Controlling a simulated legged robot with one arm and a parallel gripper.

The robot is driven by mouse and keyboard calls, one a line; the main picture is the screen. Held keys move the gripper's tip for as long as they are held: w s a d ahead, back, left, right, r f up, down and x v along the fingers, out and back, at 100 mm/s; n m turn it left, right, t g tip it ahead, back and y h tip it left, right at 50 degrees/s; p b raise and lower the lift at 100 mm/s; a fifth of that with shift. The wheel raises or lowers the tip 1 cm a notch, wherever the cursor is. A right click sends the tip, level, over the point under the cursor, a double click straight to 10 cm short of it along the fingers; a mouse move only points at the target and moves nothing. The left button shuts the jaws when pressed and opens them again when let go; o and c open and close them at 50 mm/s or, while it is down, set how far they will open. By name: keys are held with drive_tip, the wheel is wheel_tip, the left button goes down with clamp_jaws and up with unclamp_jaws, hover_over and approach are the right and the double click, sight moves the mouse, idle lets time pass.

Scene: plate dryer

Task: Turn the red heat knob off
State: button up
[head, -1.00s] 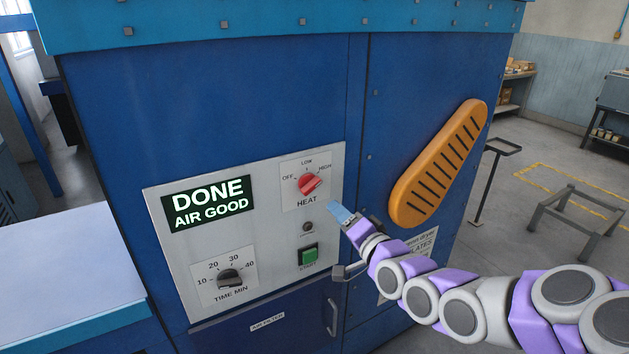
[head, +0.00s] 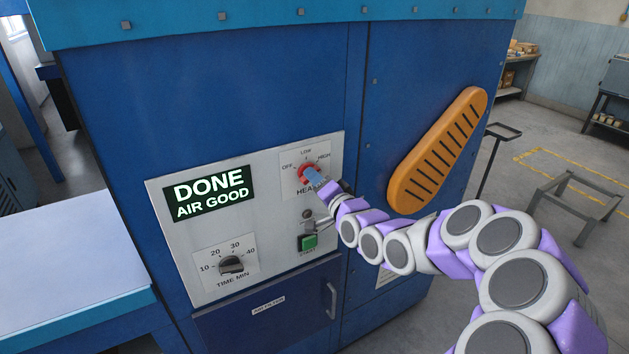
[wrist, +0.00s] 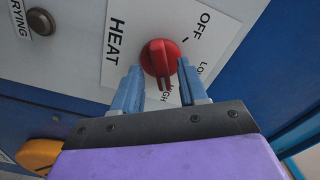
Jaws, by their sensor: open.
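The red heat knob (head: 305,170) is on the white control panel (head: 275,240) of the blue machine, with OFF, LOW and HIGH printed around it. In the wrist view the knob (wrist: 159,57) has its ridge lying toward the HIGH label. My gripper (head: 316,176) is at the knob and hides part of it in the head view. In the wrist view my gripper (wrist: 160,68) is open, with one blue finger on each side of the knob's ridge. I cannot tell whether the fingers touch the knob.
The display (head: 208,193) reads DONE, AIR GOOD. A green start button (head: 308,243) and a black time knob (head: 231,264) are lower on the panel. An orange slotted handle-like part (head: 438,150) is on the right. A white-topped table (head: 65,255) stands at the left.

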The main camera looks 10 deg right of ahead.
drive_tip(key=shift+w, duration=0.45)
drive_tip(key=shift+a, duration=0.1)
drive_tip(key=shift+c, duration=0.4)
clamp_jaws()
